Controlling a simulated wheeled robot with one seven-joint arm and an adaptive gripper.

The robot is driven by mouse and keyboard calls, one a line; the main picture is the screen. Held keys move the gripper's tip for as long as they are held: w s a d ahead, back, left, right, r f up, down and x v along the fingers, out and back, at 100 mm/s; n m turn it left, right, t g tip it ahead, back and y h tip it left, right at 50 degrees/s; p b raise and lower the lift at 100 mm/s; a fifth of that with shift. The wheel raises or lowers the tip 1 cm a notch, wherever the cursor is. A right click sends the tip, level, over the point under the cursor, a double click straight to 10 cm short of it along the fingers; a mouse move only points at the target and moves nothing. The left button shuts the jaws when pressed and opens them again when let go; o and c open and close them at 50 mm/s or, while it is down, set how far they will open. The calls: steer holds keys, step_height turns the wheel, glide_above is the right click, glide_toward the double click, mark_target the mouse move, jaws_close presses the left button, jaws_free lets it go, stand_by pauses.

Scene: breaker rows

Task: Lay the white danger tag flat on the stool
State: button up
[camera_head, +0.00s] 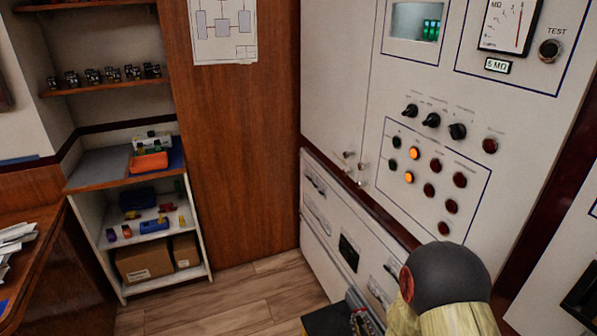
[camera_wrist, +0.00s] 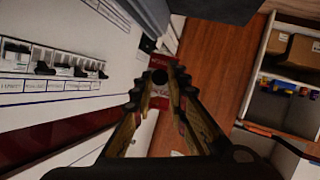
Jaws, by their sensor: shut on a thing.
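My gripper (camera_wrist: 160,78) is in the middle of the wrist view, its two ridged fingers closing in toward a small red and white piece. This piece, seemingly the danger tag (camera_wrist: 160,101), shows between the fingertips with a dark round spot near its top. Its face is mostly hidden by the fingers and too small to read. In the head view my arm covers the lower right, and the tag cannot be made out there. I cannot make out a stool for certain in either view.
A white cabinet (camera_head: 340,85) with knobs and lamps stands on the right. A low shelf unit (camera_head: 112,268) with boxes and small parts stands at the left. Wooden floor (camera_head: 235,300) is clear between them. A row of breakers (camera_wrist: 55,69) lies left of my fingers.

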steer(key=shift+r, duration=0.1)
step_height(320, 180, up, 8)
steer(key=p, duration=0.8)
glide_above(365, 312)
steer(key=s+a, duration=0.2)
steer(key=s, duration=0.2)
steer(key=shift+d+f, duration=0.15)
steer(key=shift+f, duration=0.05)
